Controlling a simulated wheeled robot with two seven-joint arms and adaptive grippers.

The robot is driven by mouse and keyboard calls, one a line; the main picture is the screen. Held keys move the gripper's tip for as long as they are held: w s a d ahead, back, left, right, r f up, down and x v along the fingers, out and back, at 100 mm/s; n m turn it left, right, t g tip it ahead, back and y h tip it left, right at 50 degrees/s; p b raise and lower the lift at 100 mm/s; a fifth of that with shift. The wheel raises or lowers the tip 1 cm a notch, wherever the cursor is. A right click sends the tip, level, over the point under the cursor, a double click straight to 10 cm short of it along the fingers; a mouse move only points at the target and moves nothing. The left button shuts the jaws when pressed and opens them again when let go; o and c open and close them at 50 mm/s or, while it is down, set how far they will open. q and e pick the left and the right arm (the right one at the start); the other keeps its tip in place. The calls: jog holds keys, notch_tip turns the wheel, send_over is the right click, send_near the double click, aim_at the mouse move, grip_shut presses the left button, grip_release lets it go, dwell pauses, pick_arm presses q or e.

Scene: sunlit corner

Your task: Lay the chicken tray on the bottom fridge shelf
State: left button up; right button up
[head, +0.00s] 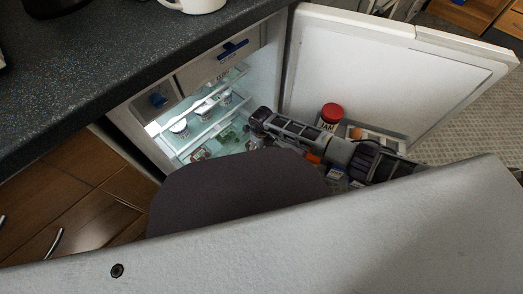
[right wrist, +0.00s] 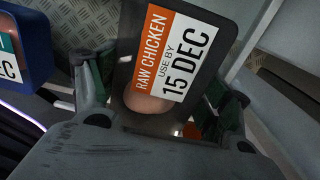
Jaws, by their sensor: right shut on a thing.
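The chicken tray (right wrist: 140,62) is dark, with pinkish meat and an orange and white label reading RAW CHICKEN, USE BY 15 DEC. My right gripper (right wrist: 160,100) is shut on it, with a finger at each side in the right wrist view. In the head view my right arm reaches from the right across the open fridge door; its gripper is not clearly visible. A small orange patch under the arm may be the tray's label. The lit fridge (head: 200,100) stands open with glass shelves; the bottom shelf is largely hidden. My left gripper is not in view.
A blue tray (right wrist: 28,45) with a white label lies left of the chicken tray. The fridge door (head: 385,75) has a red-lidded jar (head: 330,116) in its rack. Pots (head: 205,107) stand on a shelf. The dark worktop (head: 110,65) overhangs at left.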

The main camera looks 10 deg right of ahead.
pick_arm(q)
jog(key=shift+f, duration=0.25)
pick_arm(e)
jog(key=shift+f, duration=0.25)
jog(key=o, duration=1.3)
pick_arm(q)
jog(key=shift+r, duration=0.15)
pick_arm(e)
jog(key=shift+r+p, duration=1.15)
jog(key=shift+r, duration=1.2)
notch_tip(320, 180, up, 5)
jog(key=shift+r+p, duration=0.1)
jog(key=shift+p, duration=1.1)
pick_arm(q)
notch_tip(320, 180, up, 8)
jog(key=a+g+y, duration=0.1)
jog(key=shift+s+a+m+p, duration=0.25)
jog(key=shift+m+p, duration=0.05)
jog(key=shift+p, duration=0.1)
pick_arm(e)
jog(key=shift+r, duration=1.15)
